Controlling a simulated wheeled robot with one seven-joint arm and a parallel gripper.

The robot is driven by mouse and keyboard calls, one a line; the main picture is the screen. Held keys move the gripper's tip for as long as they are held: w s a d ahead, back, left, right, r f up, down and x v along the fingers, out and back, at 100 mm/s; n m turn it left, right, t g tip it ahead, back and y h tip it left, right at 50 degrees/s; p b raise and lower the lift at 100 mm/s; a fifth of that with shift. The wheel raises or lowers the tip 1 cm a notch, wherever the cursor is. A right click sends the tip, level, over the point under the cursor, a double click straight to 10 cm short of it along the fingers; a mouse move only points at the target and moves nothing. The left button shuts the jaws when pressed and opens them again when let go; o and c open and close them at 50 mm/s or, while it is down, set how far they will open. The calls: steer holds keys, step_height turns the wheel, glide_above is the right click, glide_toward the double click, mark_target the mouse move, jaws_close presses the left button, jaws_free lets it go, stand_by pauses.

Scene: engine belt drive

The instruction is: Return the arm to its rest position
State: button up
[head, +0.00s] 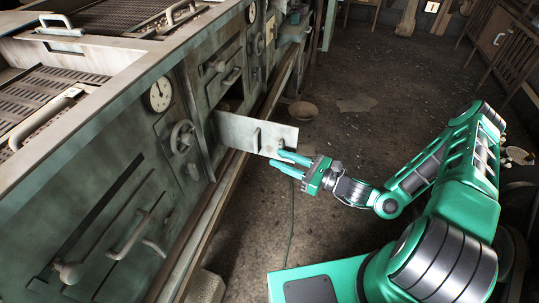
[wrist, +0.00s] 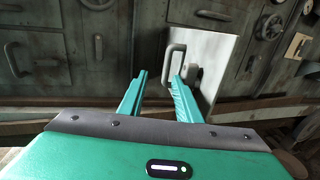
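My gripper (head: 292,164) is green and stands beside the free end of an opened pale metal door (head: 240,130) on the grey machine. In the wrist view the two fingers of my gripper (wrist: 158,90) are spread apart. The door's handle (wrist: 175,62) shows just beyond the fingertips, with the pale door panel (wrist: 212,52) behind the right finger. Nothing is seen held between the fingers. I cannot tell whether a finger touches the handle or the door. My green arm stretches in from the right of the head view.
The grey machine (head: 110,185) fills the left side, with a gauge (head: 159,94), a handwheel (head: 182,137) and several handles. A bowl (head: 303,111) lies on the floor beyond the door. Wooden chairs (head: 503,45) stand at the far right. The floor between is mostly open.

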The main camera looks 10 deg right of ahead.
steer(key=shift+s+d, duration=0.4)
steer(key=shift+d, duration=0.2)
steer(key=s+f+n+g, duration=0.2)
steer(key=s+n+g, duration=0.6)
steer(key=n, duration=0.3)
steer(key=s+d+r+n+g+h, duration=0.2)
steer(key=s+d+n+g+h, duration=0.3)
steer(key=d, duration=0.4)
steer(key=s+d+r+n+h, duration=0.45)
steer(key=d+r+h, duration=0.25)
steer(key=d+r, duration=0.5)
steer(key=s+d+r+t+h, duration=0.1)
steer(key=s+d+r, duration=0.3)
steer(key=s+r, duration=0.6)
steer(key=shift+d+r+m+t+h, duration=0.2)
steer(key=shift+r+m+t+h, duration=0.1)
steer(key=shift+r+m+h, duration=0.2)
